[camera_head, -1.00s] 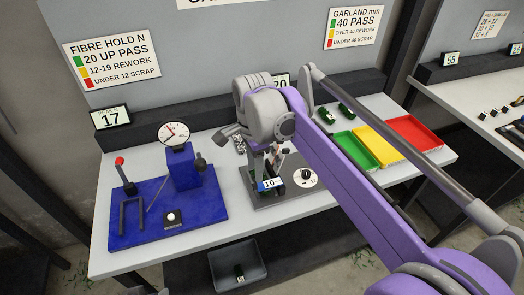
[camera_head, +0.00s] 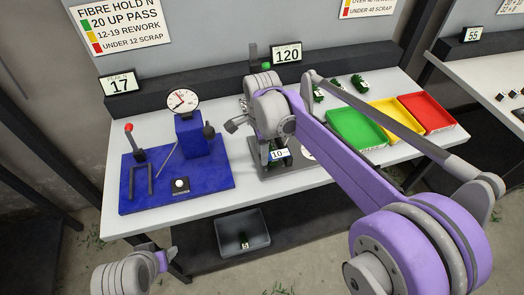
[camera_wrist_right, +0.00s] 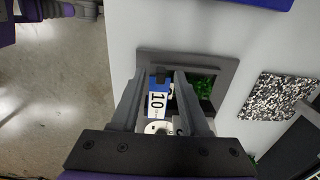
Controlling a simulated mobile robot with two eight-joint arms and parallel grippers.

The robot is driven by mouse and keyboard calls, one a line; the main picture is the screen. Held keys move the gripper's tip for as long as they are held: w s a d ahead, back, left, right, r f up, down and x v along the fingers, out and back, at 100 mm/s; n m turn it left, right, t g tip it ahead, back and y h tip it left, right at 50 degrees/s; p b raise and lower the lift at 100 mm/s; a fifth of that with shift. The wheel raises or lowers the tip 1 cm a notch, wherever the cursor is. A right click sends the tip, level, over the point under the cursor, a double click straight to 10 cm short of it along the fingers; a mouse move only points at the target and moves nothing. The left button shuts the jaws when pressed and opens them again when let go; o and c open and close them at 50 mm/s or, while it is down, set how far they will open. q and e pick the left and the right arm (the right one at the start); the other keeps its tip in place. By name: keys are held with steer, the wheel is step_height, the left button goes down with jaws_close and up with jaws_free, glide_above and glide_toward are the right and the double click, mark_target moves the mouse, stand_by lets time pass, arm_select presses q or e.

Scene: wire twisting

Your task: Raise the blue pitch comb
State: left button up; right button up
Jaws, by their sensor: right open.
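The blue pitch comb (camera_wrist_right: 158,84), with a white label reading 10, shows between my right gripper's fingers in the right wrist view. In the head view the comb (camera_head: 281,154) is small and partly covered by the gripper. It is at the grey fixture (camera_head: 262,172) near the table's front. My right gripper (camera_wrist_right: 166,77) is open, pointing down, with one finger on each side of the comb. I cannot tell whether the fingers touch it. My left arm shows at the lower left of the head view; its gripper is out of sight.
A blue test stand (camera_head: 215,181) with a dial is left of the fixture. Green (camera_head: 357,141), yellow (camera_head: 401,132) and red (camera_head: 443,124) trays are on the right. A speckled pad (camera_wrist_right: 279,108) lies beside the fixture. A grey bin (camera_head: 262,252) sits below the table.

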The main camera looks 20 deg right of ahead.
jaws_close()
stand_by(1.5)
